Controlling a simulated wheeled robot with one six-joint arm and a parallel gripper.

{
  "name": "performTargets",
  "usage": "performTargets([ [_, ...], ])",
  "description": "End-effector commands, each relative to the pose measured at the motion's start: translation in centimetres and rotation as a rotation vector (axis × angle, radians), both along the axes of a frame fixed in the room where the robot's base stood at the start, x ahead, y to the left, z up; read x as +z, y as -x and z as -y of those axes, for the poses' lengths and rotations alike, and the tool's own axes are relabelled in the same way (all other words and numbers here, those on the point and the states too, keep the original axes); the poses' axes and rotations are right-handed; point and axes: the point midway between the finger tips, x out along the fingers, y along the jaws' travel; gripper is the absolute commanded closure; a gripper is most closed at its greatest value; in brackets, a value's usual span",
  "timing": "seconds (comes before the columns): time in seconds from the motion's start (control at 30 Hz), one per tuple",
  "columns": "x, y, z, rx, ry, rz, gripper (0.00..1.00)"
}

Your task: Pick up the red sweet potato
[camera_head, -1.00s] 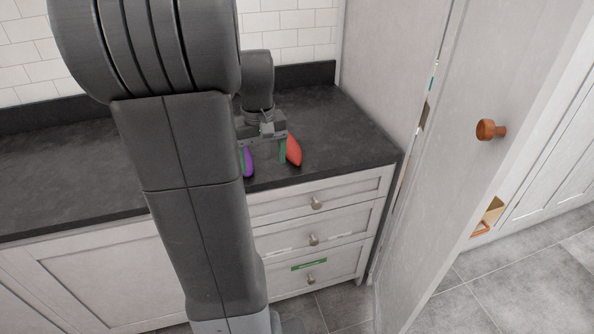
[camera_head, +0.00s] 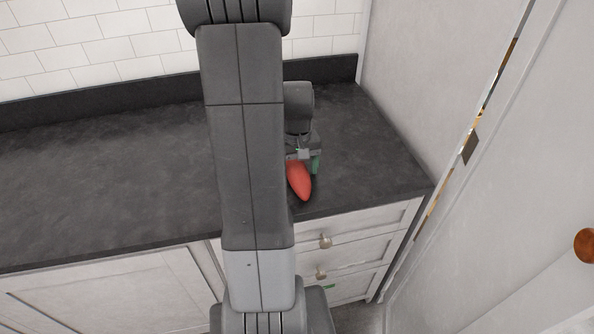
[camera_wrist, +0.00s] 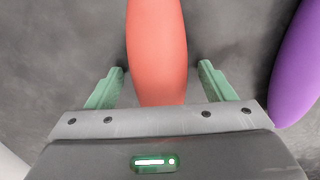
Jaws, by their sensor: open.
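The red sweet potato (camera_head: 299,181) lies on the dark countertop near its front edge in the head view. In the wrist view the red sweet potato (camera_wrist: 157,50) runs from the top edge down between the green fingers. My gripper (camera_wrist: 162,75) is open, with one finger on each side of the sweet potato and a visible gap on both sides.
A purple object (camera_wrist: 298,65) lies to the right in the wrist view, apart from the right finger. The dark countertop (camera_head: 110,180) is clear to the left. A tall pale panel (camera_head: 425,90) stands at the right, and drawers (camera_head: 365,240) are below.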

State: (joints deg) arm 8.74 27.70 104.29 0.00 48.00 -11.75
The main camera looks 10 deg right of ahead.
Motion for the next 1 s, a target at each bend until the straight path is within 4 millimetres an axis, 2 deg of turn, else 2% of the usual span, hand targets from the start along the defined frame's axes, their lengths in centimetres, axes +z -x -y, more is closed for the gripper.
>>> performTargets([
  [0.23, -0.1, 0.0, 0.0, -0.001, 0.0, 0.0, 0.26],
  [0.5, -0.1, 0.0, 0.0, 0.0, 0.0, 0.0, 0.79],
  [0.77, 0.1, -0.1, 0.0, 0.0, 0.001, 0.002, 0.8],
  [0.87, 1.0, -0.1, 0.0, 0.0, 0.001, 0.003, 0.8],
  [1.0, 3.5, -0.1, 0.0, 0.0, 0.002, 0.007, 0.8],
])
